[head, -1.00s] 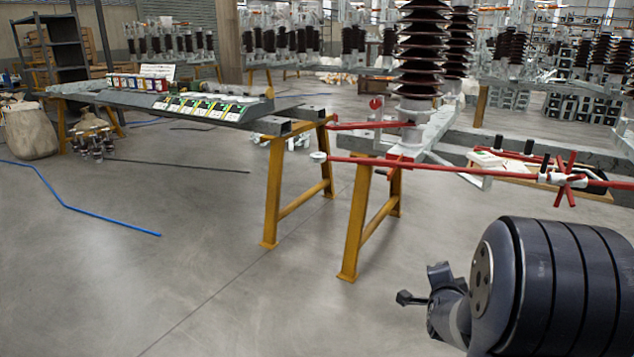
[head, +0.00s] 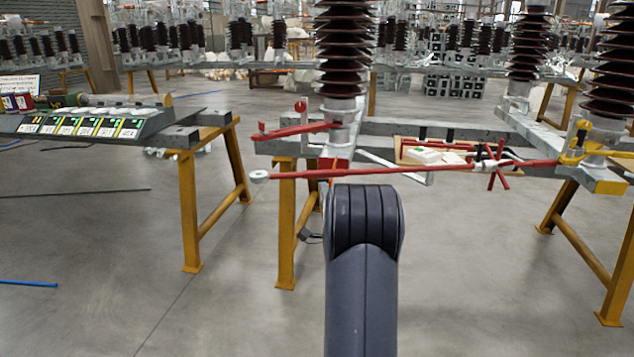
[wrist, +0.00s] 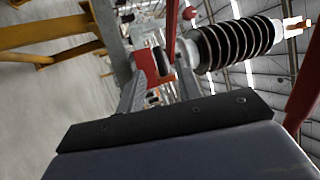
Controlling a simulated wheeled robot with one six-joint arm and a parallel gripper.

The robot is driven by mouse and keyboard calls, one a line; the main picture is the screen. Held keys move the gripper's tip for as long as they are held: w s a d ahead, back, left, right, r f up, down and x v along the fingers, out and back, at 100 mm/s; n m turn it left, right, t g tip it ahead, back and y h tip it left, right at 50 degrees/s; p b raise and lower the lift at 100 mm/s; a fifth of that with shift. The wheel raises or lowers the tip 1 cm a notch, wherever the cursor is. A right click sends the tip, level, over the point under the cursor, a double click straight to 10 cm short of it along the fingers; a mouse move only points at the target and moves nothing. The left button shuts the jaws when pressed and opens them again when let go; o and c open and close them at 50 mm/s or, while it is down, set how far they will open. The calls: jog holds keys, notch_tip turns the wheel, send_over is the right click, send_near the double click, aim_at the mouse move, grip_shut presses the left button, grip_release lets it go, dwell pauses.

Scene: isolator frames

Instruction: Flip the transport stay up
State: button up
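Red bars lie on the near isolator frame; I cannot tell for sure which part is the transport stay. A long red rod (head: 400,170) with a pale disc at its left end runs nearly level along the frame's near side. A shorter red bar (head: 300,130) lies behind it at the foot of a brown ribbed insulator (head: 345,50). My gripper (wrist: 158,88) appears in the wrist view as two grey fingers apart, with nothing seen between them. A red block (wrist: 146,66) shows beyond them. In the head view my arm hides most of the gripper, just below the rod.
Yellow trestles (head: 288,225) hold up the grey frame. A table with a labelled panel (head: 85,125) stands at the left. A yellow clamp-like part (head: 578,145) sits at the frame's right end. The floor in front is mostly clear.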

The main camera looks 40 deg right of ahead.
aim_at(321, 180)
jog(key=shift+b+x, duration=0.4)
jog(key=shift+x, duration=2.75)
grip_shut()
